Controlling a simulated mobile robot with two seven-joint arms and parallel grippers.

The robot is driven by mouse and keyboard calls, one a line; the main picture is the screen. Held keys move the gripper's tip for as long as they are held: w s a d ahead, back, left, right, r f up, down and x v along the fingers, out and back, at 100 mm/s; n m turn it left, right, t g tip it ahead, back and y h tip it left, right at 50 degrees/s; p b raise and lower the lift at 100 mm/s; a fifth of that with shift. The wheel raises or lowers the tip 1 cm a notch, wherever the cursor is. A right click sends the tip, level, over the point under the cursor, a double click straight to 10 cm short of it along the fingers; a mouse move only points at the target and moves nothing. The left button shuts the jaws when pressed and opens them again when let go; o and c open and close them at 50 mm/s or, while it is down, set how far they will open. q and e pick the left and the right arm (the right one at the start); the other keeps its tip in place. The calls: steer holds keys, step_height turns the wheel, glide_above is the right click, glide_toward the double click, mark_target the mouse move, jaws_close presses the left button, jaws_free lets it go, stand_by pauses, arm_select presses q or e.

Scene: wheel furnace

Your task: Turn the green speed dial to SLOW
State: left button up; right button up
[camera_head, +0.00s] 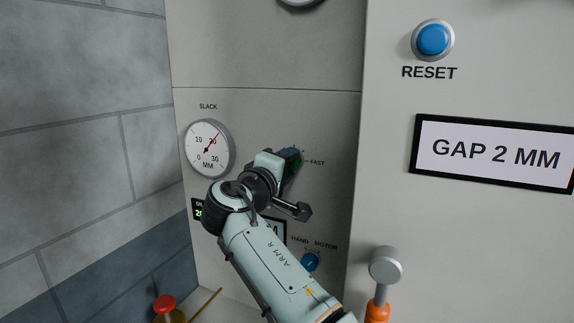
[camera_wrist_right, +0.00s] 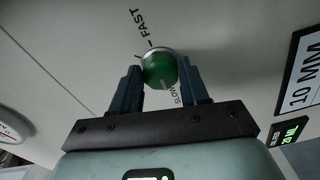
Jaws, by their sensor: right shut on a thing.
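The green speed dial (camera_wrist_right: 159,68) sits on the grey panel between the two fingers of my right gripper (camera_wrist_right: 160,80) in the right wrist view. The gripper is shut on the dial's sides. The word FAST is above the dial and SLOW is below it, partly hidden by a finger. A faint pale line on the dial's face seems to run toward the SLOW side. In the head view my right gripper (camera_head: 291,160) reaches the panel left of the FAST label and hides most of the dial. My left gripper is not in view.
A round SLACK gauge (camera_head: 208,148) is left of my right wrist. A blue HAND/MOTOR knob (camera_head: 310,261) is below, close to my forearm. A grey-topped orange lever (camera_head: 385,267) stands at lower right. A blue RESET button (camera_head: 433,39) and GAP 2 MM sign (camera_head: 495,152) are at right.

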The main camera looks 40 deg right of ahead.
stand_by(0.4)
steer(key=o, duration=1)
steer(key=shift+o, duration=0.2)
steer(key=shift+a, duration=0.1)
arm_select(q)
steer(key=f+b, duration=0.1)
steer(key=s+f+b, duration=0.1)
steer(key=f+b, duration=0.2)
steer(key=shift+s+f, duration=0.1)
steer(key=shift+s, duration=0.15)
arm_select(e)
steer(key=v, duration=1.3)
steer(key=shift+s+r, duration=0.1)
steer(key=shift+s, duration=0.05)
